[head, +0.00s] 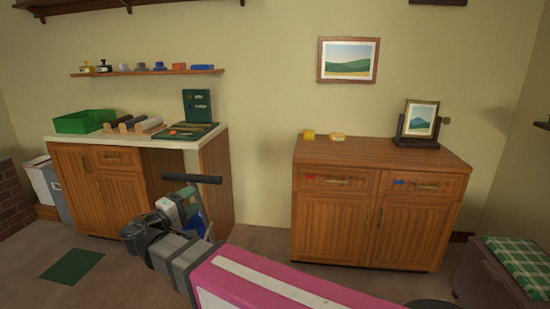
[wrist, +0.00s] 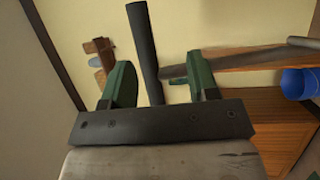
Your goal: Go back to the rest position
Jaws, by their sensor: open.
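My gripper (wrist: 160,72) shows in the wrist view with its two green fingers wide apart. A dark round bar (wrist: 143,40) appears between them; I cannot tell whether it lies in the gap or behind it, and nothing is clamped. In the head view my gripper (head: 188,209) is in front of the left cabinet's open bay, at the end of my pink arm. A dark horizontal bar (head: 192,178) shows just above it. A blue thing (head: 203,222) is partly hidden behind my gripper; a blue round thing also shows in the wrist view (wrist: 299,83).
The left cabinet (head: 218,175) carries a green bin (head: 84,121) and rollers. A small shelf (head: 150,72) hangs above. The right cabinet (head: 375,200) holds yellow things and a framed picture (head: 421,120). A checked-top bench (head: 490,275) stands bottom right. Floor at left is mostly clear.

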